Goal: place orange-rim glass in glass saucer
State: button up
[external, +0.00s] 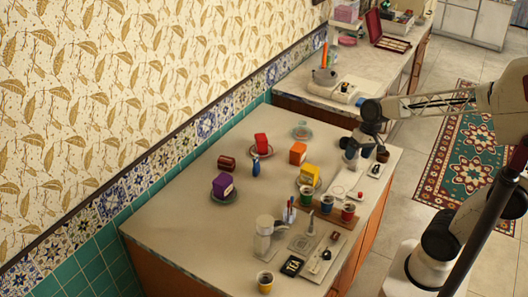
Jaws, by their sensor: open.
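A clear, bluish glass saucer (302,134) lies toward the back of the counter, with a small pale shape at its middle that I cannot make out. Which glass has the orange rim is too small to tell. My gripper (357,160) is low over the counter's right edge, right of the saucer and apart from it. It is open; its fingertips are hard to make out.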

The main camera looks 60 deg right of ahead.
jog(key=s+a+n+h, duration=0.1)
jog(key=s+n+h, duration=0.2)
jog(key=s, duration=0.8)
jog(key=shift+s+a+r+n+t, duration=0.2)
jog(key=shift+n+t, duration=0.1)
jog(key=shift+n, duration=1.1)
